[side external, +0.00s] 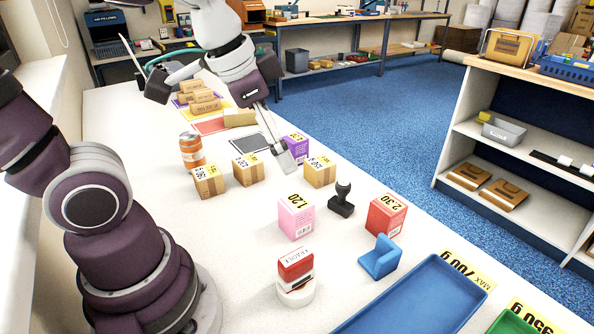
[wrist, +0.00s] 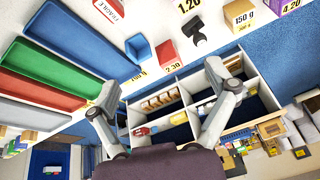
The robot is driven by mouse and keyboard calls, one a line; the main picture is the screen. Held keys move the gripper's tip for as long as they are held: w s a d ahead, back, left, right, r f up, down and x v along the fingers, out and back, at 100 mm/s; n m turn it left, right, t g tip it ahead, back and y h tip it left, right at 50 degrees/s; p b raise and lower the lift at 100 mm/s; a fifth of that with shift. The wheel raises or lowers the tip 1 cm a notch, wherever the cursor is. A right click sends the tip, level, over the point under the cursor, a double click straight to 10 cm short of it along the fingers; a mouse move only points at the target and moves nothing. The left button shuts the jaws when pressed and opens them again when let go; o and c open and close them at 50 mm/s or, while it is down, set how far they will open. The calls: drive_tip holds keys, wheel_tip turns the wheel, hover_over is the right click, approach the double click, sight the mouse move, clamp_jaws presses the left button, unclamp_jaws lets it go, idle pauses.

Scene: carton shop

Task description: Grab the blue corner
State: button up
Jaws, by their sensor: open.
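The blue corner (side external: 380,257) is a small bent piece with an upright wall, standing on the white table behind the blue tray. It lies beside the red 2.30 box (side external: 387,215). In the wrist view the blue corner (wrist: 138,48) is at the top, left of the red box (wrist: 167,53). My gripper (side external: 225,115) is above the far part of the table, well away from the blue corner. In the wrist view my gripper (wrist: 161,76) has its two fingers spread wide with nothing between them.
Small cartons (side external: 209,181) and a can (side external: 191,150) stand farther back. A shelf (side external: 520,120) is at right.

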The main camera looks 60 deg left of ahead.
drive_tip(key=w+d+f+m+g+h, duration=0.1)
drive_tip(key=w+d+f+m+g, duration=0.2)
drive_tip(key=w+m, duration=0.5)
drive_tip(key=m+g+h, duration=0.2)
drive_tip(key=m+h, duration=0.2)
drive_tip(key=m, duration=0.3)
approach(386, 262)
wheel_tip(386, 262, down, 2)
drive_tip(key=w, duration=0.2)
drive_tip(key=x, duration=1)
drive_tip(key=shift+s+a+f, duration=0.1)
drive_tip(key=shift+s+a, duration=0.1)
drive_tip(key=shift+a, duration=0.2)
drive_tip(key=shift+c, duration=0.3)
drive_tip(key=c, duration=0.7)
